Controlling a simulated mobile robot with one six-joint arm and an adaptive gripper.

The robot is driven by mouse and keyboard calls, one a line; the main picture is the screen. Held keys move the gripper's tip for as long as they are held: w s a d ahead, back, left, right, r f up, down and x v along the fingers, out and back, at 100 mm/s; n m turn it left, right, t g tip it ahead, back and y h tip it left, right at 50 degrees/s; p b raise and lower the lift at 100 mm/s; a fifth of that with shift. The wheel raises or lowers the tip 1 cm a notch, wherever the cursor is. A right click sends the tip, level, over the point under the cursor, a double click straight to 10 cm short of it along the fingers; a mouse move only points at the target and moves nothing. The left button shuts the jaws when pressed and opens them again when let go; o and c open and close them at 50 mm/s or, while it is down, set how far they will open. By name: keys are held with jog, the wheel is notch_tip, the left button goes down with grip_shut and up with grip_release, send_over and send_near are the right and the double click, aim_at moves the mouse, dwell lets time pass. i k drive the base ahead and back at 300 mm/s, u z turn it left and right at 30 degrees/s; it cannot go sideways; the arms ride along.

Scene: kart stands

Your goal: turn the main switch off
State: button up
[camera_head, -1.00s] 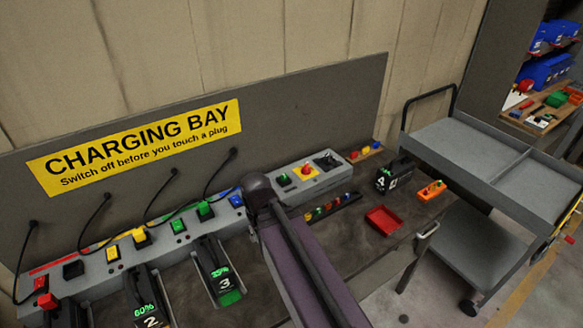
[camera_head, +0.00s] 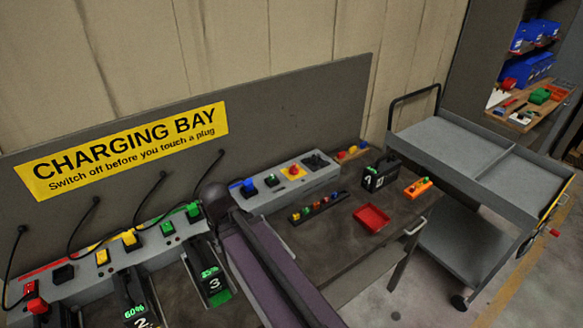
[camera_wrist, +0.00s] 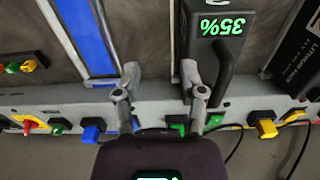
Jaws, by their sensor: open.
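I cannot tell for sure which control is the main switch. On the right end of the grey rail (camera_head: 330,175) sit a green switch (camera_head: 271,180), a red mushroom button (camera_head: 293,170) on a yellow plate and a black switch or socket (camera_head: 315,161). In the wrist view, the red button (camera_wrist: 30,127) and green switch (camera_wrist: 60,125) are at the left. My gripper (camera_wrist: 160,72) is open and empty, with its fingers over the rail between a blue plug (camera_wrist: 90,132) and a green plug (camera_wrist: 178,126). My arm hides part of the rail in the head view.
A grey cart (camera_head: 470,160) stands at right. Cables hang above the rail.

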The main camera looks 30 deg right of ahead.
aim_at(293, 170)
jog(key=u, duration=0.1)
jog(key=k, duration=1.65)
jog(key=z, duration=0.6)
jog(key=i, duration=1.7)
jog(key=z, duration=0.05)
